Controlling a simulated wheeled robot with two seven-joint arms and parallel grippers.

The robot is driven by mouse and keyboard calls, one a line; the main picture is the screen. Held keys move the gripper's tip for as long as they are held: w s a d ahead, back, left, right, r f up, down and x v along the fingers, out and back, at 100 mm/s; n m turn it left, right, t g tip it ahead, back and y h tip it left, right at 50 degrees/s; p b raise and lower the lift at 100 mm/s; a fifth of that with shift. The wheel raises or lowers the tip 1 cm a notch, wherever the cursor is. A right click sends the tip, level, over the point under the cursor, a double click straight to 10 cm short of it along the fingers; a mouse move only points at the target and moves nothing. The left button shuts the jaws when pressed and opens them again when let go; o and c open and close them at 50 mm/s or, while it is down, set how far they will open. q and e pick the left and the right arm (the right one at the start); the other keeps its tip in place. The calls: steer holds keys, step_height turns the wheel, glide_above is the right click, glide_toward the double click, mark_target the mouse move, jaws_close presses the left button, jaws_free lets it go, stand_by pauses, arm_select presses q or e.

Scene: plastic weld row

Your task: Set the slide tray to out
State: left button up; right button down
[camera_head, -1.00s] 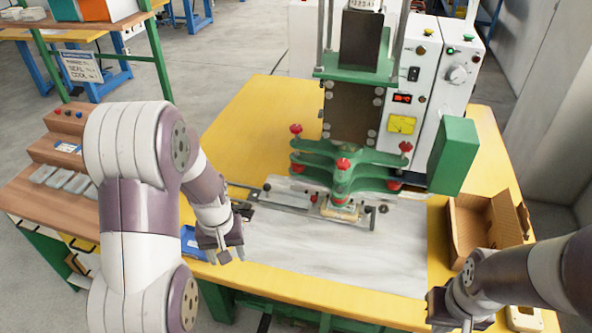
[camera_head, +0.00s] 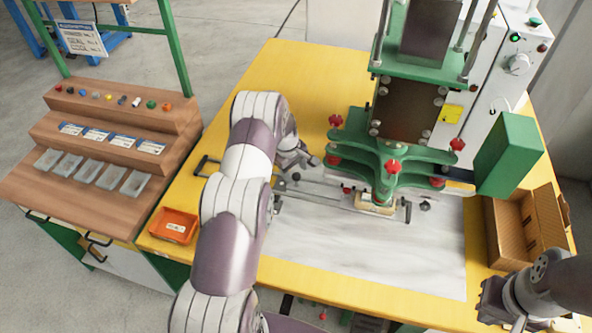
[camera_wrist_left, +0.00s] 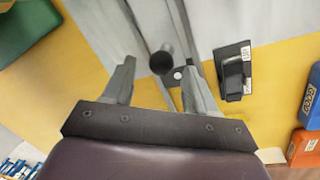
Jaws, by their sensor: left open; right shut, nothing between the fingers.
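The slide tray (camera_head: 376,209) carries a pale piece and sits under the green press head (camera_head: 392,165), on a metal rail (camera_head: 325,193). A dark round knob (camera_head: 296,177) stands at the rail's left part. My left gripper (camera_head: 308,158) is open beside the knob, its arm partly hiding the rail's left end. In the left wrist view the knob (camera_wrist_left: 162,62) appears between the two spread fingers (camera_wrist_left: 160,80), with no contact clearly visible. My right gripper (camera_head: 490,303) is shut and empty at the front right.
A black switch (camera_wrist_left: 233,70) lies right of the rail in the left wrist view, with blue (camera_wrist_left: 308,105) and orange (camera_wrist_left: 303,147) bins beyond. A cardboard box (camera_head: 512,230) and green box (camera_head: 508,153) stand at the right. The grey mat (camera_head: 370,260) in front is clear.

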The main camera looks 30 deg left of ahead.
arm_select(q)
steer(key=shift+d+f, duration=0.1)
steer(key=shift+f, duration=0.35)
steer(key=shift+d+f, duration=0.2)
steer(key=shift+f, duration=0.25)
steer(key=shift+w+a, duration=0.1)
steer(key=shift+c, duration=0.9)
jaws_close()
arm_select(e)
steer(key=shift+s+d+r, duration=0.15)
steer(key=shift+s, duration=0.15)
arm_select(q)
steer(key=shift+a, duration=0.1)
